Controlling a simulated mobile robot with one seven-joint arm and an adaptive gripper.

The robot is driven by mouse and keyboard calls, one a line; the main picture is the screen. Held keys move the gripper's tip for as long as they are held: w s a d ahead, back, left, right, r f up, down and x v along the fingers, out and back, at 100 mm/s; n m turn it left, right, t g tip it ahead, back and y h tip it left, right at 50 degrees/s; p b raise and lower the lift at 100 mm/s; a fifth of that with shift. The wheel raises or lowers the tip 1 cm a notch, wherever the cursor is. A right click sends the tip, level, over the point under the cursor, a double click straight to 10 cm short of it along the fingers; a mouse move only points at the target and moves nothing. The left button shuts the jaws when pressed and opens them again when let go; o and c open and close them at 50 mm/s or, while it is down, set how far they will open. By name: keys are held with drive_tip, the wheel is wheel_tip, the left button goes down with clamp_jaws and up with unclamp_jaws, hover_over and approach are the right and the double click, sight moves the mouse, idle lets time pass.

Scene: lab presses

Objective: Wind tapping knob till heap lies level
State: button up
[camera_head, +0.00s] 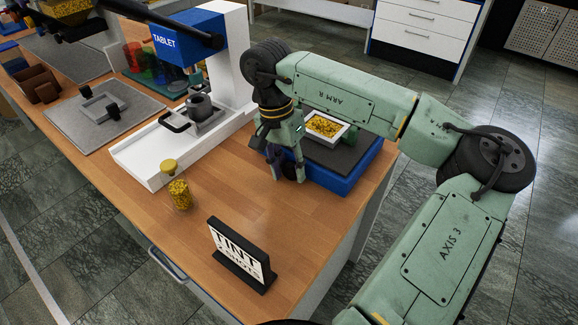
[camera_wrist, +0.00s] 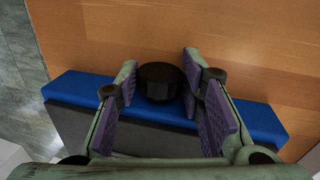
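The tapping device is a low blue box (camera_head: 328,181) with a dark grey top at the right of the bench. On it sits a white square tray (camera_head: 343,139) holding a heap of yellow pellets (camera_head: 325,125); how level the heap lies is too small to tell. A black round knob (camera_wrist: 160,84) stands out from the blue front face in the wrist view. My gripper (camera_head: 289,174) reaches down at that front side. In the wrist view, my gripper's purple-padded fingers (camera_wrist: 160,76) are spread on either side of the knob, with narrow gaps visible.
A jar of yellow pellets (camera_head: 180,195) stands left of my gripper. Behind is a white and blue press marked TABLET (camera_head: 235,60). Bare wood lies between the jar, sign and blue box.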

drive_tip(key=c, duration=0.6)
drive_tip(key=shift+f+b, duration=0.25)
drive_tip(key=shift+b, duration=0.35)
drive_tip(key=b, duration=0.1)
drive_tip(key=t+y+b, duration=0.1)
drive_tip(key=b, duration=0.1)
drive_tip(key=shift+d+f+y, duration=0.15)
drive_tip(key=shift+f+y, duration=0.1)
drive_tip(key=shift+y, duration=0.05)
drive_tip(key=t+y+b, duration=0.1)
drive_tip(key=b, duration=0.2)
drive_tip(key=shift+s, duration=0.1)
drive_tip(key=shift+r+t+y+b, duration=0.4)
drive_tip(key=shift+y+b, duration=0.2)
drive_tip(key=shift+b, duration=0.25)
drive_tip(key=shift+r, duration=0.1)
drive_tip(key=o, duration=1.1)
